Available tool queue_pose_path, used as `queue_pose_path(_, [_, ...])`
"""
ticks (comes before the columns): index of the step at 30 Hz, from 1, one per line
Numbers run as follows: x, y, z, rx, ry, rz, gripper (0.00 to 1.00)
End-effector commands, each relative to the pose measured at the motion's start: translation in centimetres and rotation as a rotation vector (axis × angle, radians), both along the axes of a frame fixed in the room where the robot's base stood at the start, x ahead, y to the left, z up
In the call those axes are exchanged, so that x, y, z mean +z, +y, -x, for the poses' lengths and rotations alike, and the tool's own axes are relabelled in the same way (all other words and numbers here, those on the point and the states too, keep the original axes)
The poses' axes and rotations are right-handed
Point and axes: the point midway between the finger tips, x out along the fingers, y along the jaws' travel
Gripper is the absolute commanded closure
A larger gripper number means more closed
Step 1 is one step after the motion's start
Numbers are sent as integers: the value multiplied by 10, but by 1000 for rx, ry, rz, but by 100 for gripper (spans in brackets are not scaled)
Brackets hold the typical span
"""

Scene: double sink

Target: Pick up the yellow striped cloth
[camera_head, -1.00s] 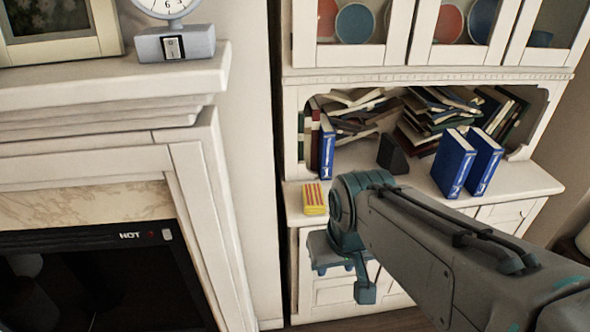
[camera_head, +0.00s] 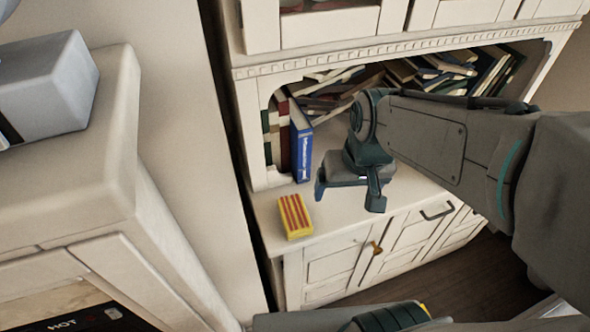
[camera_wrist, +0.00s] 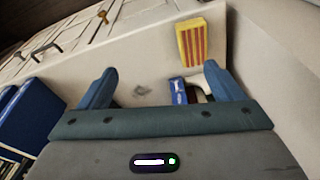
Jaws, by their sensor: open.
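The yellow striped cloth (camera_head: 295,216) is a small folded yellow block with red stripes. It lies on the left front corner of the white cabinet's counter (camera_head: 335,215). In the wrist view the cloth (camera_wrist: 193,42) is at the upper right, beyond the fingertips and apart from them. My gripper (camera_head: 348,196) is open and empty above the counter, to the right of the cloth in the head view. In the wrist view its two blue fingers (camera_wrist: 158,80) are spread wide. Nothing hides the cloth.
A blue book (camera_head: 301,150) stands upright behind the cloth, beside other upright books. A pile of books (camera_head: 440,70) fills the shelf behind my arm. A mantel (camera_head: 75,190) with a grey object (camera_head: 50,90) stands at the left. The counter around the cloth is bare.

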Motion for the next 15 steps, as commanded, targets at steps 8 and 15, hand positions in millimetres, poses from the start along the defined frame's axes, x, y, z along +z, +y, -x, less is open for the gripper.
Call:
queue_pose_path(8, [-25,51,-57,90,126,-1,13])
queue_pose_path(15, [-55,89,-84,144,175,53,13])
